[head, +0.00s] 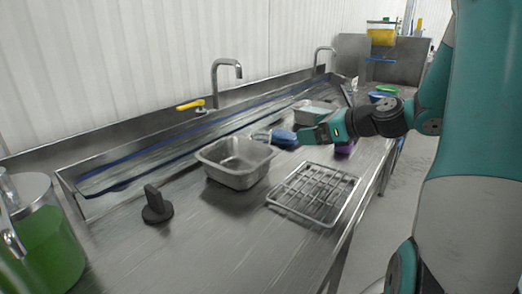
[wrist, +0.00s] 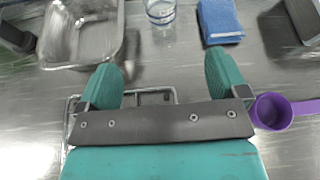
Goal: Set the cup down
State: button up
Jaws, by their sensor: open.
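My gripper (head: 307,136) is open and empty above the steel counter; its two teal fingers stand apart in the wrist view (wrist: 165,85). A purple cup with a long handle (wrist: 272,112) lies on the counter just right of my right finger. In the head view, part of the purple cup (head: 346,148) shows below my wrist, the rest hidden by the arm. A clear cup with blue lines (wrist: 160,12) stands ahead of the gripper, its top cut off by the wrist view's edge. No cup is between the fingers.
A wire rack (head: 325,205) lies at the counter's front edge, partly under my gripper. A steel pan (head: 238,178) and a black-handled object (head: 157,208) stand left. A blue cloth-like block (wrist: 220,18) lies beside the clear cup. A green-filled container (head: 48,240) stands far left.

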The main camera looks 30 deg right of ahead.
aim_at(269, 134)
jog(key=x, duration=1)
jog(key=shift+w+a+f, duration=0.1)
jog(key=shift+w+f, duration=0.05)
jog(key=shift+w, duration=0.05)
jog(key=shift+x, duration=3.2)
jog(key=c, duration=1.1)
jog(key=shift+o, duration=0.2)
